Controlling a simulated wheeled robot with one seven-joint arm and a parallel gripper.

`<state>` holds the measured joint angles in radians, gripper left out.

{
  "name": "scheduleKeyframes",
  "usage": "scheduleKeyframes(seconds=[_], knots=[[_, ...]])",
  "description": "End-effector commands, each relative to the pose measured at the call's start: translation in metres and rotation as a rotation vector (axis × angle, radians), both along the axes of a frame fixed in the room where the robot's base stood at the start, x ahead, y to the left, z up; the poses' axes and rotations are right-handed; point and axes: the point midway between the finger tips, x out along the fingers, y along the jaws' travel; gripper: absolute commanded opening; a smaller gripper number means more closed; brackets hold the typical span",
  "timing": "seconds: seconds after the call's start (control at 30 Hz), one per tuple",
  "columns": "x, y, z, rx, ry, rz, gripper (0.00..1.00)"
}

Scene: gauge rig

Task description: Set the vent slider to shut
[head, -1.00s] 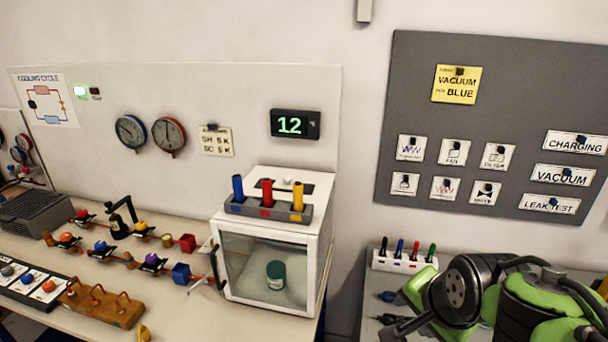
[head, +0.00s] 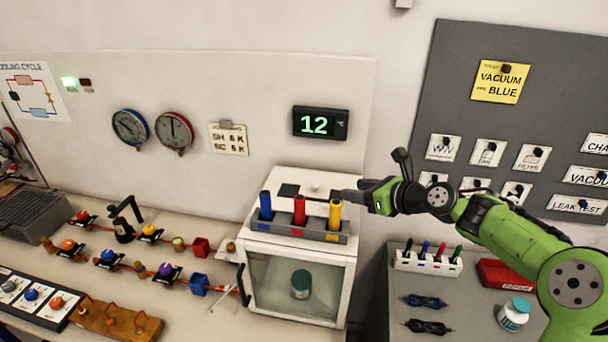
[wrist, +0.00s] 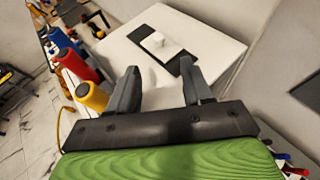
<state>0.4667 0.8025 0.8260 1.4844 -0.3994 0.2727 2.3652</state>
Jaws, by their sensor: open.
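The vent slider is a dark track (head: 289,190) with a pale knob (head: 315,185) on top of the white box (head: 345,258). In the wrist view the track (wrist: 178,64) runs across the box top and the white block-like knob (wrist: 158,43) sits near its middle. My gripper (head: 345,195) is over the right side of the box top, behind the yellow cylinder. In the wrist view its fingers (wrist: 159,68) are spread and empty, and the knob shows beyond the gap between them. The fingers hide part of the track, and any end marks are not readable.
Blue (head: 266,206), red (head: 299,210) and yellow (head: 335,214) cylinders stand in a grey rack at the box's front edge, close to my gripper. A teal-lidded jar (head: 301,285) shows through the glass door. A pen holder (head: 428,262) stands on the right bench.

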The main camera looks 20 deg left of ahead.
Motion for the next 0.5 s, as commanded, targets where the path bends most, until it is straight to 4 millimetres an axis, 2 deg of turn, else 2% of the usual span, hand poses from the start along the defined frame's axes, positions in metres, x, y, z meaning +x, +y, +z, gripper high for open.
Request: scheduleKeyframes(seconds=[0.13, 0.5], knots=[[0.011, 0.022, -0.011, -0.001, 0.001, 0.006, 0.5], [0.058, 0.094, -0.047, -0.005, 0.0, 0.004, 0.5]])
